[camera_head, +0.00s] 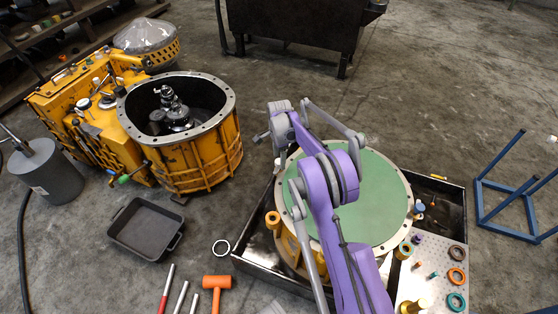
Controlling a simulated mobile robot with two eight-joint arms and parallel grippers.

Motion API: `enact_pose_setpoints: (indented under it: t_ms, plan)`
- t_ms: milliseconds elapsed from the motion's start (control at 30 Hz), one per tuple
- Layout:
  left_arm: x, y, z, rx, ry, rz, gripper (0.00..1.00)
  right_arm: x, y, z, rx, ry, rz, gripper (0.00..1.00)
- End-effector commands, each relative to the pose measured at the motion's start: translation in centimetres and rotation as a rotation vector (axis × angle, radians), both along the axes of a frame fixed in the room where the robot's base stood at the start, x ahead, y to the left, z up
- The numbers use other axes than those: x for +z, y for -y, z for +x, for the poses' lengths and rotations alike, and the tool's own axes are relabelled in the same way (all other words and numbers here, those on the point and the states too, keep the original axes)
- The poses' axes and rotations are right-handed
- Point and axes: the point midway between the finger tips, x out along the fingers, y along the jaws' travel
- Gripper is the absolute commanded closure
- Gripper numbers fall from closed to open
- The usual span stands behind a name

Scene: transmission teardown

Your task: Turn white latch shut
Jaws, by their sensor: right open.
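The yellow transmission housing (190,160) stands at the left with its round flanged mouth open and dark gear parts inside. Several small white and light fittings (83,103) sit on the yellow body behind it. I cannot tell which of them is the white latch, or whether it is shut. My purple right arm reaches up from the bottom over a round green-topped yellow part. My right gripper (262,136) is at the arm's far end, open, right of the housing and apart from it. Its fingers are small here. My left gripper is not in view.
The green-topped part (380,190) sits in a dark tray (450,187), beside a perforated plate (425,255) with rings. A black pan (145,228), orange mallet (217,282), grey canister (48,172) and blue frame (505,190) stand around.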

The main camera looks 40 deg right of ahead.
Motion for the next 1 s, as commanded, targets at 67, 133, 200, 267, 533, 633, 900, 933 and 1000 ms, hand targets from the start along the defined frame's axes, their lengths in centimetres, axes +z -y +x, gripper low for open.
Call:
enact_pose_setpoints:
  t_ms: [67,133,200,267,533,633,900,933,1000]
  plan:
    - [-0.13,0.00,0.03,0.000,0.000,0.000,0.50,-0.67,-0.01,0.01,0.000,0.000,0.000,0.28]
    - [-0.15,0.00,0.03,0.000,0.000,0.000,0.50,-0.90,-0.02,0.01,0.000,0.000,0.000,0.28]
    - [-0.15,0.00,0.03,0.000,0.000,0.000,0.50,-0.99,-0.02,0.00,0.001,0.000,0.000,0.28]
    - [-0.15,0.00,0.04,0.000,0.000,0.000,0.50,-0.99,-0.02,0.00,0.001,0.000,0.000,0.28]
    - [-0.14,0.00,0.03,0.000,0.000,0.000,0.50,-0.96,-0.02,0.00,0.001,0.000,0.000,0.51]
    - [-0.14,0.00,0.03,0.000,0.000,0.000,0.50,-0.96,-0.02,0.00,0.001,0.000,0.000,0.69]
    - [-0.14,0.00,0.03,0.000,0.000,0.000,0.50,-0.95,-0.02,0.00,0.001,0.000,0.000,1.00]
    - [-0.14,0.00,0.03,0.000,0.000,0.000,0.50,-0.94,-0.02,0.00,0.001,0.000,0.000,1.00]
    - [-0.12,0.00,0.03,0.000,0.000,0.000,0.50,-0.94,-0.02,0.00,0.004,0.000,0.000,1.00]
